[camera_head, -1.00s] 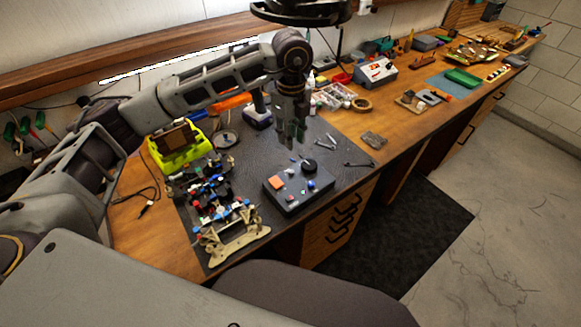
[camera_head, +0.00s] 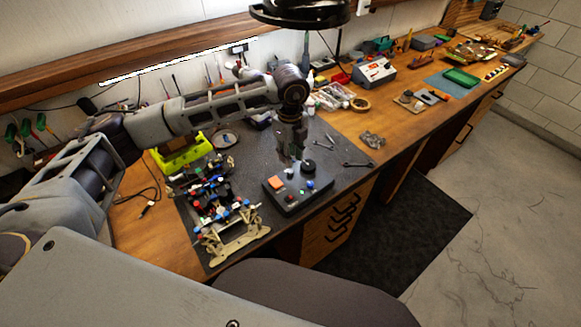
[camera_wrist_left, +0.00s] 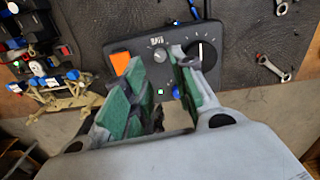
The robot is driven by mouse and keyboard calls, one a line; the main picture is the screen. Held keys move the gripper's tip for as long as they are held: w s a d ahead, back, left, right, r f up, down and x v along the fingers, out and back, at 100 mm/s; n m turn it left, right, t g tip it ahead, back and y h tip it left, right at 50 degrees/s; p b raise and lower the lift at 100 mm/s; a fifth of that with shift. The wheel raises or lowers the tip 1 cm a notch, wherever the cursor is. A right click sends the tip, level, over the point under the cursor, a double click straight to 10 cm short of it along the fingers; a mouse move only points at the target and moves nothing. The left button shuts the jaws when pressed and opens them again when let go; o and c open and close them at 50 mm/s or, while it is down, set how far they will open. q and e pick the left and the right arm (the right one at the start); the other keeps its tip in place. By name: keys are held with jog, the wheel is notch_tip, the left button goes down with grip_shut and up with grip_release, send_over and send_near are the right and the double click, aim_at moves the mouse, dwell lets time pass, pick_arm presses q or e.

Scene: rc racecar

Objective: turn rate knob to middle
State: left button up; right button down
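The dark control box (camera_head: 296,203) lies on the black mat and shows in the left wrist view (camera_wrist_left: 224,78). A small grey knob (camera_wrist_left: 160,56) stands under a label that appears to read "RATE". To its right is a larger black dial (camera_wrist_left: 203,54) with a white line, also in the head view (camera_head: 308,166). My left gripper (camera_head: 292,157) is above the box's back part, pointing down. In the left wrist view its green-padded fingers (camera_wrist_left: 157,60) are apart, with the small knob showing between their tips. Contact cannot be told. My right gripper is not in view.
An orange square button (camera_wrist_left: 121,61), a blue button and a small green light are on the box. A partly built car chassis (camera_head: 222,208) lies left of it. Wrenches (camera_head: 354,164) lie right of it. The mat between box and wrenches is mostly clear.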

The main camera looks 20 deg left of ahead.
aim_at(291, 171)
pick_arm(q)
jog(key=shift+f+p, duration=0.5)
jog(key=shift+f, duration=2.95)
jog(key=shift+c, duration=0.4)
grip_shut()
